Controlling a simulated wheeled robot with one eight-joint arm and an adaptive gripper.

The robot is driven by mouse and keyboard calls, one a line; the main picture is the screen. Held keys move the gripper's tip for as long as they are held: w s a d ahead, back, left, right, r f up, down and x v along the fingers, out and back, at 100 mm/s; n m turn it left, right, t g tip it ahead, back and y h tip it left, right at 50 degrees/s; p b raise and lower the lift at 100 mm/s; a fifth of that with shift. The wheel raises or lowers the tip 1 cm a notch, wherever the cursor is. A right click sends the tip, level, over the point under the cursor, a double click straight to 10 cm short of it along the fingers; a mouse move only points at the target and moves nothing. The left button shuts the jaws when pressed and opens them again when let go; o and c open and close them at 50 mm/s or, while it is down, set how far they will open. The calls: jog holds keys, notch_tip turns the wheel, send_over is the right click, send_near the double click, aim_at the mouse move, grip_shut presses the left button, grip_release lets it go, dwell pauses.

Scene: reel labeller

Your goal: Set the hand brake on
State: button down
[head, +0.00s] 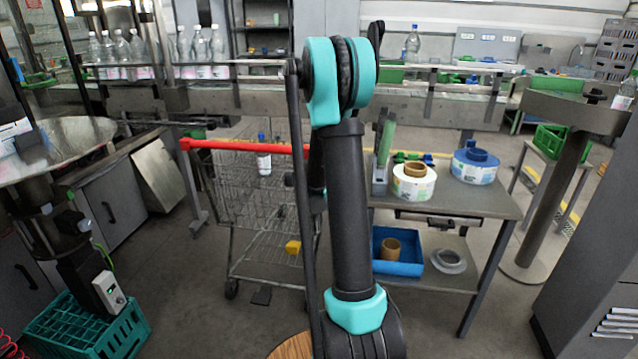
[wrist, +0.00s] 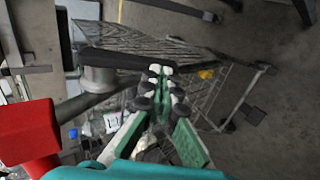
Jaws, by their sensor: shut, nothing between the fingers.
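My gripper (wrist: 161,78) shows in the wrist view, its green-padded fingers drawn together with nothing between them. In the head view it is hidden behind my arm. A dark lever-like bar (wrist: 115,60) with a grey round hub (wrist: 97,82) lies beside the fingertips in the wrist view. It may be the hand brake; I cannot tell whether the fingers touch it. A large red block (wrist: 28,132) is close at the left of the wrist view. The wire cart (head: 245,215) stands behind my arm in the head view, with a red handle bar (head: 245,146).
A yellow piece (head: 292,247) sits low on the cart. To the right is a grey table (head: 500,200) with label reels (head: 414,190) and a blue tray (head: 398,268) below. A green crate (head: 90,330) is on the floor at left. A conveyor with bottles runs behind.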

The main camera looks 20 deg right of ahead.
jog(key=shift+w+d+f, duration=0.2)
jog(key=shift+w+f, duration=0.15)
jog(key=shift+f, duration=0.15)
jog(key=shift+w+d+f, duration=0.15)
jog(key=shift+w+f, duration=0.15)
jog(key=shift+f, duration=0.2)
jog(key=shift+w+d+f, duration=0.3)
jog(key=shift+w+f, duration=0.15)
jog(key=shift+w, duration=0.15)
